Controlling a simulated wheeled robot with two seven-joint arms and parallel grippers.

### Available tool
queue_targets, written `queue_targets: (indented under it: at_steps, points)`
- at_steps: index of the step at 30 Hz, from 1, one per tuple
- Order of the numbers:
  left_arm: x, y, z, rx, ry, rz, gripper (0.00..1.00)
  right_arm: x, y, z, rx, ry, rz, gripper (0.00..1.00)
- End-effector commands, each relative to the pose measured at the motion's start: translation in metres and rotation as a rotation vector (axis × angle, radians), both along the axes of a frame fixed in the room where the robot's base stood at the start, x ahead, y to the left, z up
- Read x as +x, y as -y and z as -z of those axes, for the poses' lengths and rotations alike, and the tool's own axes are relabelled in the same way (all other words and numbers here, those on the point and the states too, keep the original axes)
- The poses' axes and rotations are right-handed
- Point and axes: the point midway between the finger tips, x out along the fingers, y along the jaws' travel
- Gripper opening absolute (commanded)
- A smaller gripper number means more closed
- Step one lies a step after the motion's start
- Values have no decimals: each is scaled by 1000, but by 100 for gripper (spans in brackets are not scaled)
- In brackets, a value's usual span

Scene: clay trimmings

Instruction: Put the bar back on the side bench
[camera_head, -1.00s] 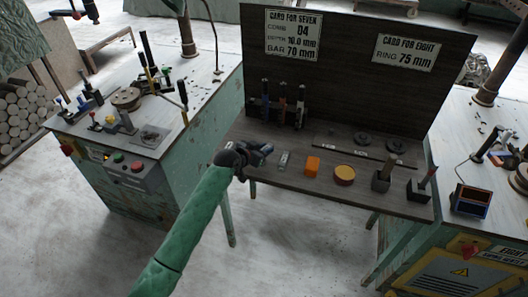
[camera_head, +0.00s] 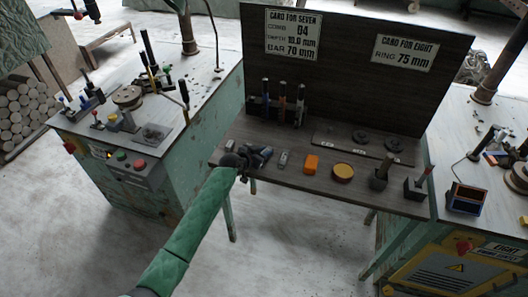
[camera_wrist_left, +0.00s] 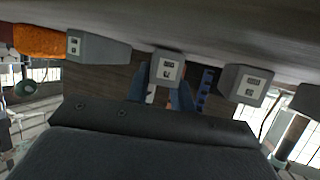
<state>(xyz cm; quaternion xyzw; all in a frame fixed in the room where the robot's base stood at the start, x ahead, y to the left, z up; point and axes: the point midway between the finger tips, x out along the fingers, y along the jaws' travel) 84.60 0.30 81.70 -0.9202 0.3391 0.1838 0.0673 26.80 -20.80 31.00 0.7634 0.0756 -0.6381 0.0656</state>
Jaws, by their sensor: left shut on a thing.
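The side bench (camera_head: 340,198) is a dark wooden bench with an upright back panel. My left gripper (camera_head: 262,156) is at its front left edge. In the left wrist view the bench shows upside down, and the gripper's bluish fingers (camera_wrist_left: 165,98) are shut on a small grey bar (camera_wrist_left: 166,68) with a pale label. That bar is between two similar grey bars, one on the left (camera_wrist_left: 98,48) and one on the right (camera_wrist_left: 246,84). It is at or very near the bench top; I cannot tell whether it touches. One grey bar (camera_head: 284,159) shows right of the gripper in the head view.
An orange block (camera_head: 311,164), a round yellow-topped tin (camera_head: 343,173) and dark holders (camera_head: 379,178) stand along the bench front. Several upright tools (camera_head: 282,105) stand behind the gripper. Cards (camera_head: 293,33) hang on the panel. Green machine tables flank the bench.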

Motion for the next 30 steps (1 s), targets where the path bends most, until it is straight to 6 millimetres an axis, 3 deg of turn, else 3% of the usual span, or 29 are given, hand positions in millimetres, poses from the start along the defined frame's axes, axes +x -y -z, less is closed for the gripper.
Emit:
queue_targets:
  at_steps: [8, 9, 12, 25, 27, 30]
  points:
    - [0, 0, 2, 0, 2, -1, 0, 3, -1, -3, 1, -1, 2, 39]
    - [0, 0, 2, 0, 0, 0, 31, 4, -2, -5, 2, 1, 2, 39]
    - [0, 0, 2, 0, 0, 0, 45, 6, -2, -6, 2, 4, 2, 39]
    - [0, 0, -2, 0, 0, 0, 45, 1, 1, -3, -1, 0, 0, 39]
    - [-5, -5, 0, 1, 0, 0, 45, -5, 2, 6, -4, -14, 1, 39]
    - [-13, -12, -5, 1, 2, 1, 45, -3, -2, -1, 0, -18, 2, 39]
